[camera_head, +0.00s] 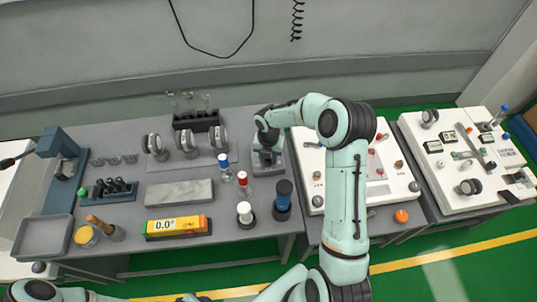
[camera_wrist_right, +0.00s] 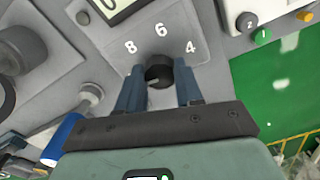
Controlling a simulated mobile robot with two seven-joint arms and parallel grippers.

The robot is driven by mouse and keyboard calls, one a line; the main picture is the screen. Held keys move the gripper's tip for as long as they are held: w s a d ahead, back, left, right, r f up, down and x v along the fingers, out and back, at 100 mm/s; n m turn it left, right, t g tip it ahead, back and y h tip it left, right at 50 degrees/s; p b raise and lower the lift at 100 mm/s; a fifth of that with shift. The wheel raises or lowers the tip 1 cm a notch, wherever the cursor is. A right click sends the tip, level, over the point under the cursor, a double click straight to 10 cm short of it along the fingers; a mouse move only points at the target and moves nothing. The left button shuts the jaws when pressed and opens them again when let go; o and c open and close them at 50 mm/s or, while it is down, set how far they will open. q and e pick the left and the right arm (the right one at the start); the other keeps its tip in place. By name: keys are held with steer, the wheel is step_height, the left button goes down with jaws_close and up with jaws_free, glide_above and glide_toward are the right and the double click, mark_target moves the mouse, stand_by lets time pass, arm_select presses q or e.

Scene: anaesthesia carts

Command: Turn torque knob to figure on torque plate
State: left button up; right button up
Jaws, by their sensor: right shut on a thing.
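The torque knob (camera_wrist_right: 160,70) is a black round knob with a pale mark on its lower left side in the right wrist view. It sits at the lower edge of the grey torque plate (camera_wrist_right: 148,57), which shows the figures 8, 6 and 4 in white. My right gripper (camera_wrist_right: 159,82) is shut on the knob, one blue-grey finger on each side. In the head view my right gripper (camera_head: 266,146) is over a grey device (camera_head: 279,161) at the table's back right, and the arm hides the knob there. My left gripper is not in view; part of my left arm shows at the bottom left.
A yellow and orange meter (camera_head: 177,226) lies at the front. A white panel cart (camera_head: 395,172) is to the right. A display (camera_wrist_right: 118,8) borders the plate.

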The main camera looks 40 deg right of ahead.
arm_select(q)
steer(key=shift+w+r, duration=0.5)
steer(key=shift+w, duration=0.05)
arm_select(e)
steer(key=shift+w+r+n, duration=0.15)
steer(key=shift+r+n, duration=0.05)
steer(key=shift+n, duration=0.5)
arm_select(q)
steer(key=shift+p, duration=0.3)
arm_select(e)
steer(key=o, duration=1)
steer(key=shift+o, duration=0.2)
steer(key=shift+f, duration=0.1)
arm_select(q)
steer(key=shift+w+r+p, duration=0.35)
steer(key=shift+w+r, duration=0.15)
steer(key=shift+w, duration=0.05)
arm_select(e)
step_height(320, 180, up, 13)
steer(key=shift+r, duration=0.2)
